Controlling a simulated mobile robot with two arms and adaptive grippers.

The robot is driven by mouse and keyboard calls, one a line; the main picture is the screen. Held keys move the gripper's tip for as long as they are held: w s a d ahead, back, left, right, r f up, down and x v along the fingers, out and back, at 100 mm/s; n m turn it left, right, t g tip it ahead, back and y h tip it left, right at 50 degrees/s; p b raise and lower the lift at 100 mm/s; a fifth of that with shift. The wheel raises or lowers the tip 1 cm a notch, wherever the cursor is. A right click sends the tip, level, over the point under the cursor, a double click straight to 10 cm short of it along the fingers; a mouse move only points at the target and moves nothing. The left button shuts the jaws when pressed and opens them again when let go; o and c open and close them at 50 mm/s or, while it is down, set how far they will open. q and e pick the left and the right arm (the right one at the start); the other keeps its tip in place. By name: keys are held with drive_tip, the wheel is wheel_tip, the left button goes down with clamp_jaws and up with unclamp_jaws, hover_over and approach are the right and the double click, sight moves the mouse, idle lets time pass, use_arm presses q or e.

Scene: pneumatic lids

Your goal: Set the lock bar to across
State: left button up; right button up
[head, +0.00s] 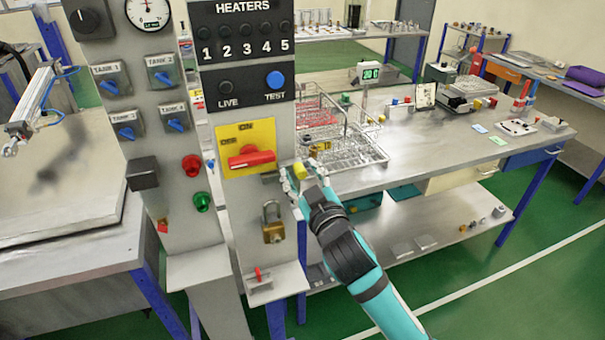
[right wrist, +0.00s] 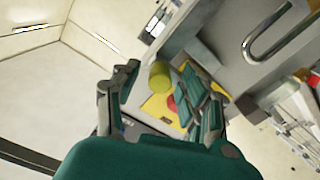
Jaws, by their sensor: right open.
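The red rotary switch (head: 252,158) sits on a yellow plate (head: 231,134) marked OFF and ON. Just below and to its right, a yellow knob (head: 300,169) stands out by a short grey bar (head: 270,178), which looks like the lock bar; its exact angle is hard to tell. My right gripper (head: 295,183) is at this knob. In the right wrist view, its fingers (right wrist: 163,98) are open, with the yellow knob (right wrist: 160,75) in the gap between them. The red switch (right wrist: 172,103) shows behind. I cannot tell whether the fingers touch the knob. My left gripper is out of view.
A brass padlock (head: 273,232) hangs below the switch, above a small shelf (head: 270,288) with a red item. Left is a panel with blue knobs (head: 165,78) and red and green buttons. Right is a bench with a wire basket (head: 350,150), close to my arm.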

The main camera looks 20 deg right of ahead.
clamp_jaws()
idle(0.3)
drive_tip(key=a, duration=0.5)
drive_tip(key=shift+s+a, duration=0.1)
